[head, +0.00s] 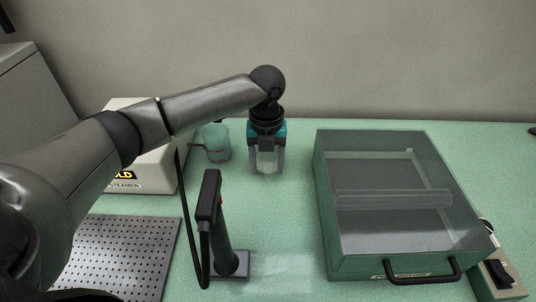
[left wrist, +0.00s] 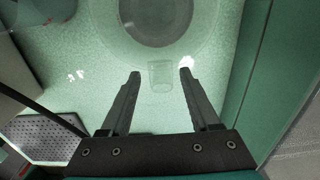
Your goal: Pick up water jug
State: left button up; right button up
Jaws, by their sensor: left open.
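The clear water jug (head: 266,162) stands on the green table near the back, partly hidden behind my left gripper. In the left wrist view a pale round see-through shape with a grey disc (left wrist: 160,22) fills the top middle and looks like the jug from above. A small clear piece on its near side, perhaps its handle (left wrist: 160,76), lies between my fingertips. My left gripper (head: 266,168) points down at the jug, fingers apart; its two fingers also show in the left wrist view (left wrist: 160,72). I cannot tell whether they touch anything. My right gripper is not in view.
A teal translucent container (head: 216,143) stands close left of the jug, beside the cream steamer box (head: 150,165). A black hand tool on a stand (head: 210,215) is in front. A green clear-lidded case (head: 345,245) is at right. A perforated plate (head: 118,255) lies front left.

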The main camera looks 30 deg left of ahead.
aim_at(268, 178)
pick_arm(q)
notch_tip(268, 178, down, 4)
jog(key=shift+d+f+b, duration=0.15)
jog(key=shift+b, duration=0.2)
grip_shut()
dwell(1.2)
